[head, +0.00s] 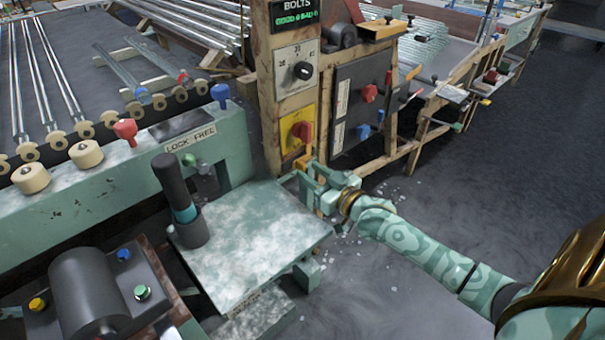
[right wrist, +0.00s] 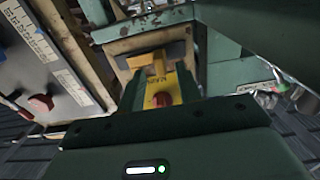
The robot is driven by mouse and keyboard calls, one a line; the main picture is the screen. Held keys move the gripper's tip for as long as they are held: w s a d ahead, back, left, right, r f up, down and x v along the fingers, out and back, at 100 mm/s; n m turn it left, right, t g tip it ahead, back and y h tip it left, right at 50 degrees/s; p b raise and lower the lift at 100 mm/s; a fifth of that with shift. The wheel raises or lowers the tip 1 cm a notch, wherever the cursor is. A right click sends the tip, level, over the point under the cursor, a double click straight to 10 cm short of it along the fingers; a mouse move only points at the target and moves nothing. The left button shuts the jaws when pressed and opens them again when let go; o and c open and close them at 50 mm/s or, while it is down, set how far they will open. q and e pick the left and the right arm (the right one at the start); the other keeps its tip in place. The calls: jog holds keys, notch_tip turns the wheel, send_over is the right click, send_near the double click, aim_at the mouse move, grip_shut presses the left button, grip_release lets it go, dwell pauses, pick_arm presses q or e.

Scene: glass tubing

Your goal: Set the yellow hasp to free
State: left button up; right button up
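The yellow hasp (head: 303,161) sits at the lower edge of a yellow switch plate (head: 285,131) on the wooden post. In the right wrist view the hasp (right wrist: 152,64) shows as a yellow-orange block beyond the plate with the red knob (right wrist: 162,99). My right gripper (head: 309,180) is close in front of the hasp. Its fingers stand apart, one on each side of the hasp in the wrist view (right wrist: 160,82). I cannot tell whether they touch it. My left gripper is not in view.
A label reading LOCK FREE (head: 190,138) is on the green bench beam, between a red knob (head: 125,130) and a blue knob (head: 220,92). A green table (head: 255,235) with a dark upright handle (head: 172,185) stands left of my right arm.

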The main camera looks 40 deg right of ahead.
aim_at(286, 166)
jog(key=shift+w+a+b, duration=0.1)
jog(key=shift+w+b, duration=0.3)
jog(key=shift+w, duration=0.95)
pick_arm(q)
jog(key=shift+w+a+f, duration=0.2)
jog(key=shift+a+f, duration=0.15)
pick_arm(e)
grip_shut()
jog(key=shift+s+a+r+p, duration=0.1)
jog(key=shift+a+r+p, duration=0.2)
jog(key=shift+p, duration=0.2)
jog(key=shift+a+p, duration=0.8)
jog(key=shift+a, duration=0.3)
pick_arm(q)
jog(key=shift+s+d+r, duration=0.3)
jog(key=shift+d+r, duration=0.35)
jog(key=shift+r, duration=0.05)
pick_arm(e)
jog(key=shift+f, duration=0.35)
